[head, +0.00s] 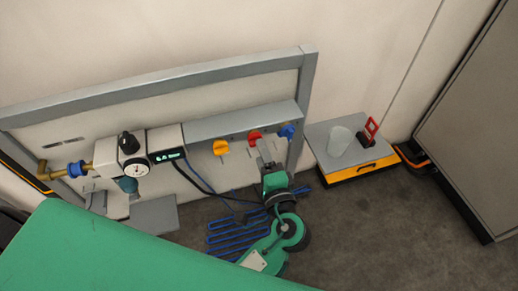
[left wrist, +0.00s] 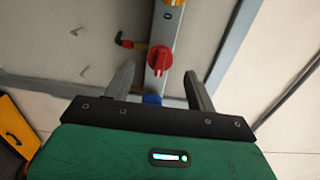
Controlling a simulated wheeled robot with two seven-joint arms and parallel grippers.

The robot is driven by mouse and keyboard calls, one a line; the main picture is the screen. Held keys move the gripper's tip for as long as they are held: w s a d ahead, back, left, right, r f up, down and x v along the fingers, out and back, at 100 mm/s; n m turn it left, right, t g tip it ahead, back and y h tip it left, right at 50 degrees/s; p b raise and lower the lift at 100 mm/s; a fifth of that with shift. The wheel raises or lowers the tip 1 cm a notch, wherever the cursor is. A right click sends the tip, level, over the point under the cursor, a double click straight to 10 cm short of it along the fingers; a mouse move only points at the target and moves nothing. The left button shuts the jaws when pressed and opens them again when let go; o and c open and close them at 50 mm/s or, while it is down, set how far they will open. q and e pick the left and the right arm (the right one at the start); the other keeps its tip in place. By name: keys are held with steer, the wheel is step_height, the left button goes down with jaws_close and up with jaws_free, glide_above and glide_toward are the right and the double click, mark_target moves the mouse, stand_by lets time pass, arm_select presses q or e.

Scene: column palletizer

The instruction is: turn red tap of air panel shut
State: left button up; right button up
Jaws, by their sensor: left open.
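The air panel (head: 270,113) stands low against the wall. Its rail carries a yellow tap (head: 221,147), a red tap (head: 254,136) and a blue tap (head: 288,131). My left gripper (head: 266,150) is just in front of the red tap and partly overlaps its lower edge. In the left wrist view the red tap (left wrist: 159,59) shows between and just beyond the tips of my open left gripper (left wrist: 159,70), apart from both fingers. Its raised handle runs roughly along the rail. The blue tap (left wrist: 152,99) is partly hidden by the gripper body. My right gripper is out of view.
A pressure gauge (head: 136,169) and a lit digital display (head: 167,156) sit left on the panel. Dark hoses hang below, near a blue grate (head: 232,232) on the floor. A low grey-topped case (head: 320,138) bears a clear cup (head: 340,141) and a red-framed item (head: 371,129).

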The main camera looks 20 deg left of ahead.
arm_select(q)
steer(key=b+v, duration=0.1)
steer(key=v, duration=0.9)
steer(key=shift+s+d, duration=0.2)
steer(key=shift+s, duration=0.05)
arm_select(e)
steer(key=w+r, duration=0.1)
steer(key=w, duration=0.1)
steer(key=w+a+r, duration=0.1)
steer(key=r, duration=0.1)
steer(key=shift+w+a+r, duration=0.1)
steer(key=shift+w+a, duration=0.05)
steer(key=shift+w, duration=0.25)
